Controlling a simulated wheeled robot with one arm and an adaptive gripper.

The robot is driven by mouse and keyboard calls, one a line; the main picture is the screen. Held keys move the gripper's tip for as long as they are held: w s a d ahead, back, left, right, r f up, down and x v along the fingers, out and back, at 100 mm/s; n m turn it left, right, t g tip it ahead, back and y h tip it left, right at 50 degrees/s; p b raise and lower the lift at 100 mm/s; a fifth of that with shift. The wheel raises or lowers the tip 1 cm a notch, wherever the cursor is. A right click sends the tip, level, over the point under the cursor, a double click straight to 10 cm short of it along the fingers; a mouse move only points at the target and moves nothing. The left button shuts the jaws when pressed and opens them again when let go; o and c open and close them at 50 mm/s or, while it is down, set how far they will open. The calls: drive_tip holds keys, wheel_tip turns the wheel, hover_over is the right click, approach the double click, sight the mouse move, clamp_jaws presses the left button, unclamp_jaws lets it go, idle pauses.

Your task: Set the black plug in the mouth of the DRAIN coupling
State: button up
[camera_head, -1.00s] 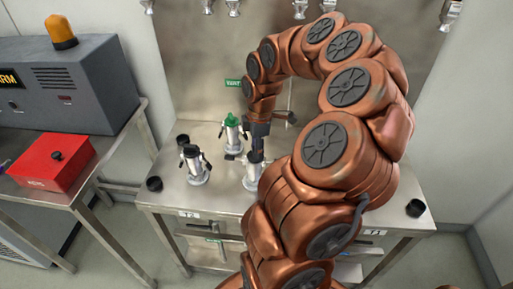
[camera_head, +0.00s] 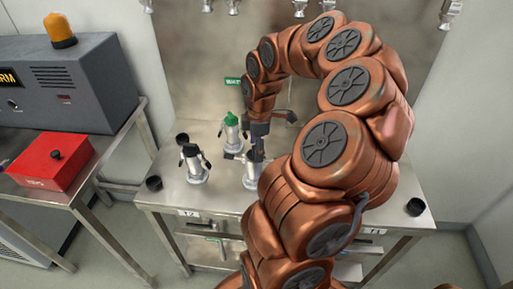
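Three silver couplings stand on the steel bench. One has a green top (camera_head: 230,131), one has a black top (camera_head: 194,163), and one (camera_head: 251,178) is right below my gripper. I cannot read which is DRAIN. My gripper (camera_head: 257,152) points down at the mouth of that third coupling, and its fingers look close together. The arm and the small scale hide whether it holds a black plug or touches the coupling. Loose black cap-like pieces lie on the bench: one at the front left (camera_head: 154,183), one behind the black-topped coupling (camera_head: 182,139), one at the right (camera_head: 415,207).
The steel bench (camera_head: 330,190) has free room at its right. A green sign (camera_head: 233,82) is on the back panel, with metal fittings (camera_head: 299,8) above. At left, a side table carries a red box (camera_head: 52,162) and a grey alarm cabinet (camera_head: 65,85) with an orange lamp (camera_head: 60,30).

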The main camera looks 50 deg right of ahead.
drive_tip(key=shift+r, duration=0.1)
wheel_tip(320, 180, up, 12)
drive_tip(key=shift+s+d, duration=0.15)
drive_tip(key=shift+d, duration=0.1)
idle(0.6)
drive_tip(key=s+a+m, duration=0.3)
drive_tip(key=a, duration=1.7)
drive_tip(key=s+a+f+m+g, duration=0.1)
drive_tip(key=s+a+f+m, duration=0.1)
drive_tip(key=s, duration=0.4)
drive_tip(key=s+a+f+m+g, duration=0.1)
drive_tip(key=s+a+f+m, duration=0.2)
drive_tip(key=s+a+m, duration=0.2)
drive_tip(key=shift+s+a+f, duration=0.15)
drive_tip(key=shift+s+a, duration=0.85)
drive_tip(key=shift+s, duration=0.2)
drive_tip(key=shift+d, duration=0.1)
